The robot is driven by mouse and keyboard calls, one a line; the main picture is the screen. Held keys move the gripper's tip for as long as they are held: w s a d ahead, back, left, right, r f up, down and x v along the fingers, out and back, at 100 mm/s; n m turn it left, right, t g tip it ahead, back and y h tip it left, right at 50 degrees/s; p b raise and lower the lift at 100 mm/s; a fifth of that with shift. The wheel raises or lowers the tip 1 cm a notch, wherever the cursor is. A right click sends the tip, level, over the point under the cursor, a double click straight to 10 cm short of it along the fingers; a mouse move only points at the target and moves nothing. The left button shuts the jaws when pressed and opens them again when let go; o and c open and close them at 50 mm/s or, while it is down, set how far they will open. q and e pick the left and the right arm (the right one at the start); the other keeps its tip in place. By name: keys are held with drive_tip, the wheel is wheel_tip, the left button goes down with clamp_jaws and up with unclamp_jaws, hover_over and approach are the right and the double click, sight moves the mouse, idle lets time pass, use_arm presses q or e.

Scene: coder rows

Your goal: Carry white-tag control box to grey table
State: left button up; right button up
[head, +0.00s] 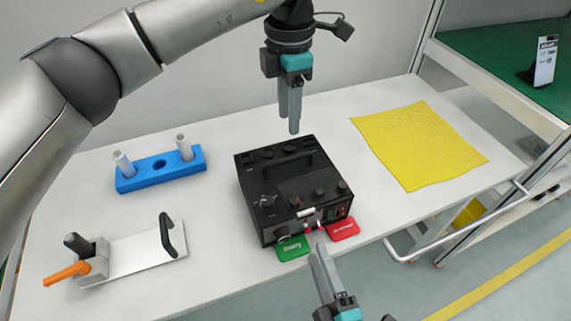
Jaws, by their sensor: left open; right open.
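A black control box (292,190) with a top handle, knobs and a small white label on its front edge stands on the pale grey table (225,225). A green tag (293,249) and a red tag (342,230) lie at its front edge. My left gripper (290,127) is open and empty, pointing down above the back of the box, apart from the handle. My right gripper (319,252) is open and empty in front of the box, near the tags; whether it touches anything is unclear.
A blue block with two grey posts (160,172) stands left of the box. A plate with a black handle and an orange-levered clamp (140,255) lies front left. A yellow mat (418,143) covers the right. A green-topped bench (500,55) holding a white-labelled stand (545,62) is beyond.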

drive_tip(key=v, duration=0.7)
idle(0.4)
